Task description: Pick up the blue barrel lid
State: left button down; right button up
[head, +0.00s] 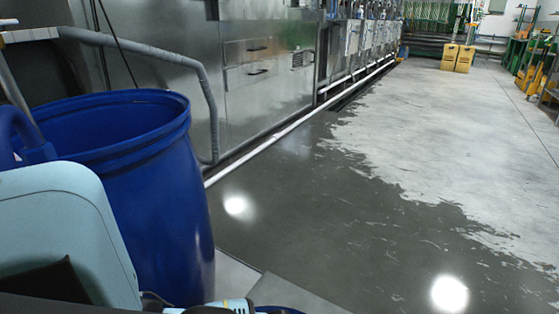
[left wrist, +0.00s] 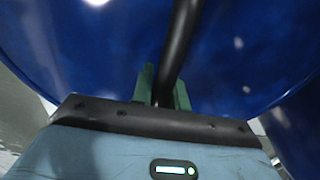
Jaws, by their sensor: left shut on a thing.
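The blue lid (left wrist: 80,45) fills the upper part of the left wrist view as a glossy blue surface with a curved edge. A black bar-like handle (left wrist: 184,35) crosses in front of it. My left gripper (left wrist: 163,90) has its green fingers shut on this handle, one on each side. In the head view only part of my left wrist shows at the bottom edge, with a sliver of the blue lid (head: 280,310) beside it; the fingers are hidden there. My right gripper is in neither view.
An open blue barrel (head: 155,205) stands upright at the left. A metal machine wall (head: 255,60) with a white pipe (head: 260,145) along its foot runs behind it. Yellow containers (head: 457,57) stand far back. The partly wet floor (head: 370,215) to the right is clear.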

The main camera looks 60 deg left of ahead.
pick_arm(q)
jog(key=shift+r, duration=0.15)
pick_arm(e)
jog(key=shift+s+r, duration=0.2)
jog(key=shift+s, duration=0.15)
